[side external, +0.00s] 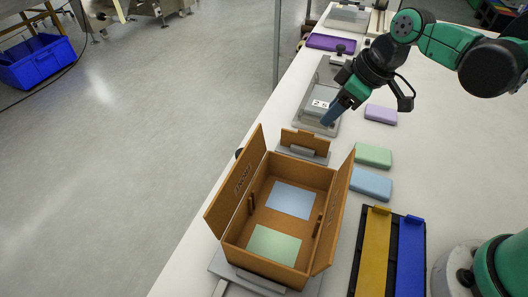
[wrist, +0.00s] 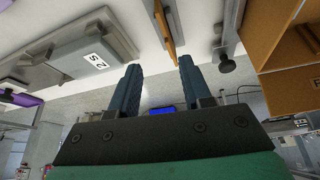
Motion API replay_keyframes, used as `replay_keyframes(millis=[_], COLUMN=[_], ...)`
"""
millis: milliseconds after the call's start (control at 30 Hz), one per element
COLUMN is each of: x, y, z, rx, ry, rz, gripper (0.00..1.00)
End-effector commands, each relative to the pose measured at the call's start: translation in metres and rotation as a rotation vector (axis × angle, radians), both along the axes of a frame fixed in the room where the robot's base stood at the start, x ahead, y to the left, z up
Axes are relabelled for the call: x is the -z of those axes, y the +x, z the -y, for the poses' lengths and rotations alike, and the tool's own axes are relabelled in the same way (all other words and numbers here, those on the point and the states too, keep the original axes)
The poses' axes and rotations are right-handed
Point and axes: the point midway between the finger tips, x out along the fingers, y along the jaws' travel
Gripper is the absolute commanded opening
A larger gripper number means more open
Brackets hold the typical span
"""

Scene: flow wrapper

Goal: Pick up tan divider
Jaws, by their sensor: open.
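The tan divider (side external: 305,141) stands upright in a grey holder (side external: 303,154) just beyond the far end of the open brown box. In the wrist view the divider (wrist: 165,30) shows nearly edge-on, above the gap between my fingertips. My gripper (side external: 328,119) is above and slightly to the right of the divider in the side view, tilted down toward it. Its two blue fingers (wrist: 159,65) are apart with nothing between them. The divider looks clear of the fingers.
The open brown box (side external: 228,240) has raised flaps and blue and green pads inside; it also shows in the wrist view (wrist: 285,95). A grey labelled device (side external: 317,105) stands behind the holder. Purple (side external: 381,114), green (side external: 373,155) and blue (side external: 371,184) blocks lie right. Yellow and blue strips (side external: 410,255) lie nearer.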

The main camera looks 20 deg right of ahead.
Motion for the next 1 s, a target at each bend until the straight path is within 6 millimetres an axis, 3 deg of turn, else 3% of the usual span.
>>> replay_keyframes(millis=[233, 700, 1000], x=[0.021, 0.064, 0.073], y=[0.012, 0.025, 0.027], z=[-0.017, -0.03, -0.032], rx=[-0.149, -0.154, -0.153], ry=[0.0, 0.0, -0.001], rz=[-0.028, -0.028, -0.028], gripper=[0.43, 0.43, 0.43])
